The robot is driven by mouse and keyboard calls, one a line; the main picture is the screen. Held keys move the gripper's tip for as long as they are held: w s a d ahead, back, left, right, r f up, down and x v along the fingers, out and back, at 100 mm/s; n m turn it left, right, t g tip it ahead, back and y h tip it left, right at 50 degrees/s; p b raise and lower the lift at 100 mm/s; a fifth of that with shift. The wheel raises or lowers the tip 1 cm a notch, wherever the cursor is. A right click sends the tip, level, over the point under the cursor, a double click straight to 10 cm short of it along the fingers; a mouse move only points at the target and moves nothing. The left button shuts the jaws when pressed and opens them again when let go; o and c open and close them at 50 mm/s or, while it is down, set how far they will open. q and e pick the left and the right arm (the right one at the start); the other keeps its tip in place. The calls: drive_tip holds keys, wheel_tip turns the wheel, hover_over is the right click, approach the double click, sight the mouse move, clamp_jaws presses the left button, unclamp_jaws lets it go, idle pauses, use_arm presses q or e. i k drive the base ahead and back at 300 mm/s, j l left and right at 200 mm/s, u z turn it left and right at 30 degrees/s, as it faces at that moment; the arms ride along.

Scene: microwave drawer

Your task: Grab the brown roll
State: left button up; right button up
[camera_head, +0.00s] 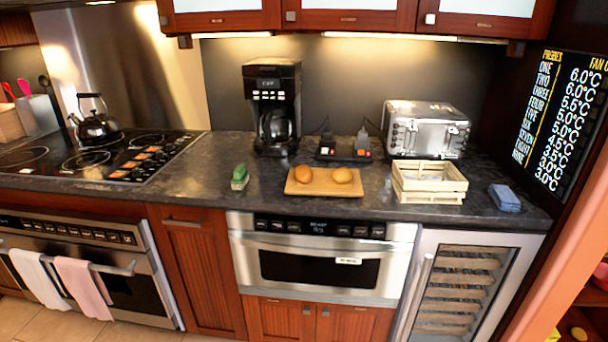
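Two round bread rolls lie apart on a wooden board (323,189) on the dark counter. The left roll (304,174) is orange-brown. The right roll (342,175) is a similar golden-brown; I cannot tell for certain which one is meant by the brown roll. Both rolls are uncovered and fully visible from the front. Neither of my grippers shows in the head view.
A coffee maker (273,108) stands behind the board to the left. A wooden crate (429,192) and a toaster (426,128) are to the right. A green sponge-like item (240,177) lies left of the board. Below the counter is a microwave drawer (320,268), shut.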

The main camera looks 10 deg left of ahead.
sight(303, 174)
drive_tip(key=z, duration=0.6)
drive_tip(key=j+z, duration=0.45)
drive_tip(key=k+j+z, duration=0.1)
drive_tip(key=j+z, duration=0.4)
drive_tip(key=k+j+z, duration=0.2)
drive_tip(key=j, duration=0.2)
drive_tip(key=k+j+z, duration=0.2)
drive_tip(key=j, duration=0.2)
